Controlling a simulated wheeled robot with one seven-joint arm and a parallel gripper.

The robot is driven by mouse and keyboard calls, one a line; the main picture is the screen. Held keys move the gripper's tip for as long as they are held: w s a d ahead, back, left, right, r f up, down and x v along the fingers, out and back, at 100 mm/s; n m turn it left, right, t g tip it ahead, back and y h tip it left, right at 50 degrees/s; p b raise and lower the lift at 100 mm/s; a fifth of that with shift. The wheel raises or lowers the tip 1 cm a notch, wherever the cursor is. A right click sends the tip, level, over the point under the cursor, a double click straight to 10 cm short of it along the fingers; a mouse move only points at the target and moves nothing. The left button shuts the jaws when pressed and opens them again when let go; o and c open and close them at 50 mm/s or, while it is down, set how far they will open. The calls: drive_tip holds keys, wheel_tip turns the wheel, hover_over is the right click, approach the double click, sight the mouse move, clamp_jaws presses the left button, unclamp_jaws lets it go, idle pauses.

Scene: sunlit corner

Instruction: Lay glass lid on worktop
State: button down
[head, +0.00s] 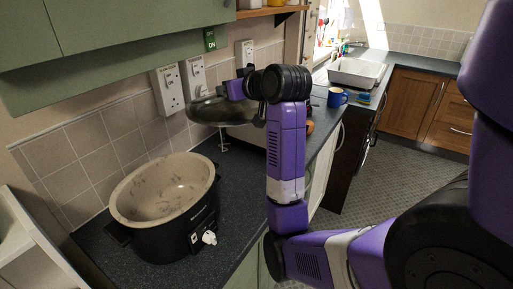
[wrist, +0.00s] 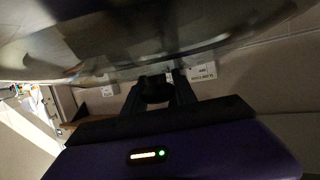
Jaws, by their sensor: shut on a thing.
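The glass lid (head: 222,111) is a wide, dark see-through disc, held up in the air above the worktop (head: 245,172), near the tiled wall. My gripper (head: 229,89) is shut on the lid, and the exact grip point is hard to make out. In the wrist view the lid (wrist: 130,35) fills the top, with my gripper's fingers (wrist: 168,83) just below it. The worktop is dark and speckled. My arm hides part of it.
An open slow cooker (head: 190,230) with a pale inner pot stands on the near worktop. Wall sockets (head: 168,90) are close behind the lid. A blue mug (head: 337,97) and a white basin (head: 356,72) are farther back. Bare worktop lies right of the cooker.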

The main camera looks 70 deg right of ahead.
drive_tip(key=shift+m+g+h, duration=0.7)
drive_tip(key=shift+m+g, duration=0.1)
drive_tip(key=s+d, duration=0.4)
drive_tip(key=shift+d+f, duration=0.15)
drive_tip(key=shift+f, duration=0.05)
drive_tip(key=shift+s+d+f, duration=0.1)
drive_tip(key=shift+d+f, duration=0.05)
drive_tip(key=shift+f, duration=0.2)
wheel_tip(320, 180, down, 27)
drive_tip(key=shift+f+p, duration=0.15)
drive_tip(key=shift+p, duration=0.25)
drive_tip(key=shift+f, duration=0.15)
drive_tip(key=c, duration=1)
unclamp_jaws()
